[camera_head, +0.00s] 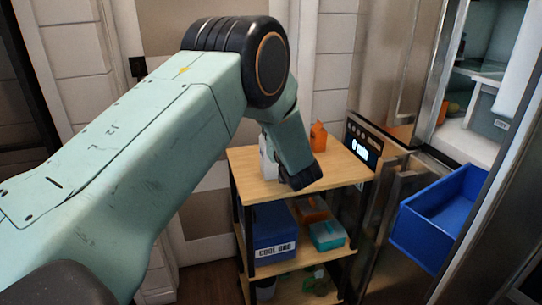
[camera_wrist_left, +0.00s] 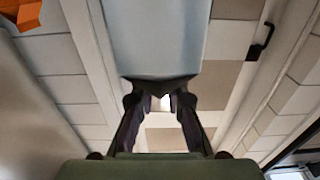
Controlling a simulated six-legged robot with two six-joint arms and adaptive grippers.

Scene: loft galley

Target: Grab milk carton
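A white carton (camera_head: 267,158), likely the milk carton, stands on the wooden top of a shelf cart (camera_head: 341,171), partly hidden behind my left arm. In the left wrist view a pale carton face (camera_wrist_left: 160,35) fills the upper middle. My left gripper (camera_head: 301,181) is low over the cart top, just right of the carton in the head view. In the wrist view its two fingers (camera_wrist_left: 159,97) are apart, with their tips near the carton's dark edge. Background shows between them; contact cannot be told. My right gripper is not in view.
An orange carton (camera_head: 318,136) stands at the cart's back; orange also shows in the wrist view (camera_wrist_left: 22,14). Lower shelves hold a blue box (camera_head: 273,228) and a teal container (camera_head: 327,236). An open fridge with a blue drawer (camera_head: 415,242) is at right.

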